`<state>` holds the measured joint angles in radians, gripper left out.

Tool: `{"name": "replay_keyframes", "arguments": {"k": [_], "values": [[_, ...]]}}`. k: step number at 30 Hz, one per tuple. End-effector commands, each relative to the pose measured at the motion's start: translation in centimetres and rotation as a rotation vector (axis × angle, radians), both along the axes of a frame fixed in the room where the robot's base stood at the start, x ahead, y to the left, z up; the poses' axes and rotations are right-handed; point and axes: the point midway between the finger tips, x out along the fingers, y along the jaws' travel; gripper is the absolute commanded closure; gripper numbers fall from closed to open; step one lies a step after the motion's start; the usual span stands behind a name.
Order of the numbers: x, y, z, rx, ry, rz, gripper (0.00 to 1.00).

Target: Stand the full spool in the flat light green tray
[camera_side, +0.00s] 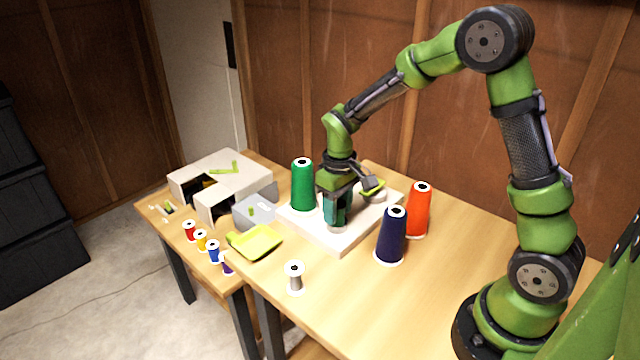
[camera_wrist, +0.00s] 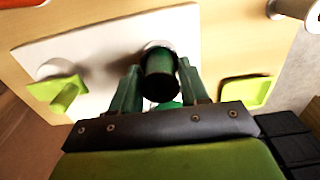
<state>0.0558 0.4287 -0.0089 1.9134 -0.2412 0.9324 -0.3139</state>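A dark green spool with a pale flange (camera_wrist: 160,64) stands upright between the fingers of my gripper (camera_wrist: 160,82), over the white board. In the side view my gripper (camera_side: 336,208) points down and mostly hides this spool; its pale lower flange (camera_side: 335,229) shows below the fingers. The fingers sit close on both sides of it; I cannot tell whether they press on it. The flat light green tray (camera_side: 255,242) lies empty on the table, left of the board; it also shows at right in the wrist view (camera_wrist: 262,92).
A tall green cone (camera_side: 302,187) stands by the gripper on the white board (camera_side: 342,246). Navy (camera_side: 391,236) and orange (camera_side: 418,210) cones stand right. A bare spool (camera_side: 294,279) stands in front. Small coloured spools (camera_side: 201,241) line the left, near a grey box (camera_side: 255,211).

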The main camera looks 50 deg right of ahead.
Motion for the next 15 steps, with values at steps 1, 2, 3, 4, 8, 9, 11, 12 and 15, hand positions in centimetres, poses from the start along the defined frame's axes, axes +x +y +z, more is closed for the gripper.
{"name": "replay_keyframes", "arguments": {"k": [1, 2, 3, 4, 8, 9, 11, 12, 15], "values": [[0.0, 0.0, 0.0, 0.000, 0.000, 0.000, 0.63], [0.0, 0.0, 0.0, 0.000, 0.000, 0.000, 0.68], [0.0, 0.0, 0.0, 0.000, 0.000, 0.000, 0.74], [0.0, 0.0, 0.0, 0.000, 0.000, 0.000, 0.78], [0.0, 0.0, 0.1, 0.000, -0.001, 0.000, 0.79], [0.0, 0.0, 0.2, 0.000, -0.001, 0.001, 0.79], [0.0, 0.0, 0.5, 0.000, -0.002, 0.001, 0.79], [0.0, 0.0, 0.7, 0.000, -0.001, 0.001, 0.79], [0.0, 0.0, 1.4, -0.001, -0.002, 0.001, 0.79]]}}
